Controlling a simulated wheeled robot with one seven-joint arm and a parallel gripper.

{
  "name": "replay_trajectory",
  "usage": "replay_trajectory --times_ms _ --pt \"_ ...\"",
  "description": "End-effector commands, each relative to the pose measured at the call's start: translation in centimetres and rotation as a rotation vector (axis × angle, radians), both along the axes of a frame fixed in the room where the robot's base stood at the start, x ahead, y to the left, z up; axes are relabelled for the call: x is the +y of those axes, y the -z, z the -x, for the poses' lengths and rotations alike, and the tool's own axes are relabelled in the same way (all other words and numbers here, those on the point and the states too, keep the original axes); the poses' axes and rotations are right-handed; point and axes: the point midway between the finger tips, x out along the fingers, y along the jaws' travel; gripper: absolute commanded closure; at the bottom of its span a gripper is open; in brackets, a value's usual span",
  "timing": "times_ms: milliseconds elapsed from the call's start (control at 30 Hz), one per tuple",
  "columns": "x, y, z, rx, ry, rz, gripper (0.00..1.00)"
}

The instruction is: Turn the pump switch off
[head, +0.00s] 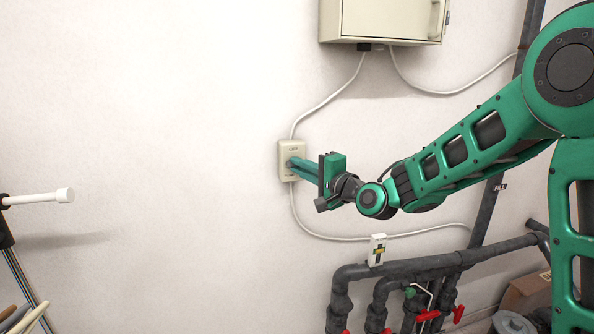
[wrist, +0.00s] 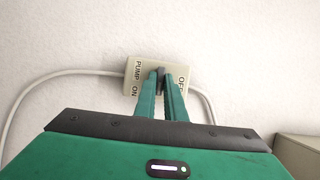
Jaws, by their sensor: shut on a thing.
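The pump switch box (head: 287,150) is a small cream box fixed on the white wall, and it also shows in the wrist view (wrist: 140,74). Its face is marked "PUMP", "ON" and "OFF" in the wrist view. My gripper (head: 290,163) reaches the front of the box from the right in the head view. In the wrist view its two green fingers (wrist: 161,76) are shut on the small dark switch lever (wrist: 160,72) at the middle of the box. The fingers hide much of the lever, and I cannot tell which way it is set.
White cables run along the wall from the box. A cream cabinet (head: 385,18) hangs above. Dark pipes (head: 440,264) with red valve handles and a small white device (head: 377,249) are below right. A white rod (head: 40,198) sticks out at left.

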Motion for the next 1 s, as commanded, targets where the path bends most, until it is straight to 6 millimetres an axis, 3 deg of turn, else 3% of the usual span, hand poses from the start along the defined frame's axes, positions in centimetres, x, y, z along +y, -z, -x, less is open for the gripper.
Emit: replay_trajectory --times_ms 367,1000 --pt "-0.25 0.03 0.03 -0.054 0.003 0.211 1.0" --pt "0.24 -0.5 0.15 -0.22 0.001 0.794 1.0"
